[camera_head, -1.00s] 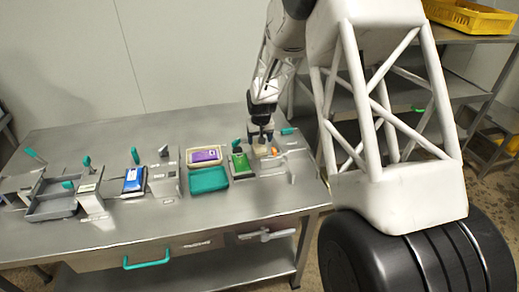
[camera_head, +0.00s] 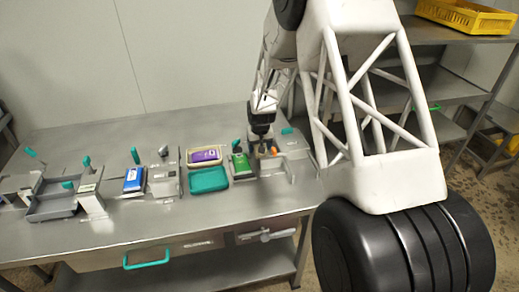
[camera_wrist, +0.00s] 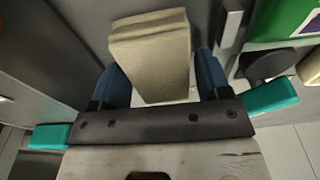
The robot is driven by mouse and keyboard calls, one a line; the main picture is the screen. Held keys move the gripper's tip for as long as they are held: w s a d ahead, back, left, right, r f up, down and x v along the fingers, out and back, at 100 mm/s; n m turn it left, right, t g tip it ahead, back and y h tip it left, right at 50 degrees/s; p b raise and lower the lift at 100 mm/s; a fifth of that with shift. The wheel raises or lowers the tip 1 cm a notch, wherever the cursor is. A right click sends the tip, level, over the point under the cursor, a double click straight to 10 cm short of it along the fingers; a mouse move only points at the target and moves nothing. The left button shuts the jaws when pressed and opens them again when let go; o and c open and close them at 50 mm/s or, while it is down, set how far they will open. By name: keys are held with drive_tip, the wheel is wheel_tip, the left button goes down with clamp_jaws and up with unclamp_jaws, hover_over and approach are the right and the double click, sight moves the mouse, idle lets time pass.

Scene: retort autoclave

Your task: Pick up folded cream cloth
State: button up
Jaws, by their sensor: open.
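The folded cream cloth (camera_wrist: 152,52) is a thick beige stack standing in the upper middle of the wrist view. My gripper (camera_wrist: 160,75) has its two blue fingers apart, one on each side of the cloth's lower part. I cannot tell whether either finger touches it. In the head view my gripper (camera_head: 262,142) is low over the right end of the steel table. There the cloth is mostly hidden behind my gripper and too small to make out clearly.
A green pack (camera_head: 241,164) stands close to the left of my gripper, and a teal tray (camera_head: 209,180) lies beyond it. Low metal dividers (camera_head: 290,165) are on the right. A blue pack (camera_head: 134,180) and a grey tray (camera_head: 55,208) are farther left. The table's front strip is clear.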

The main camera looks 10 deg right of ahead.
drive_tip(key=c, duration=0.7)
drive_tip(key=shift+r, duration=0.1)
drive_tip(key=shift+r, duration=4.9)
drive_tip(key=o, duration=0.4)
drive_tip(key=c, duration=0.3)
drive_tip(key=shift+s+a, duration=0.1)
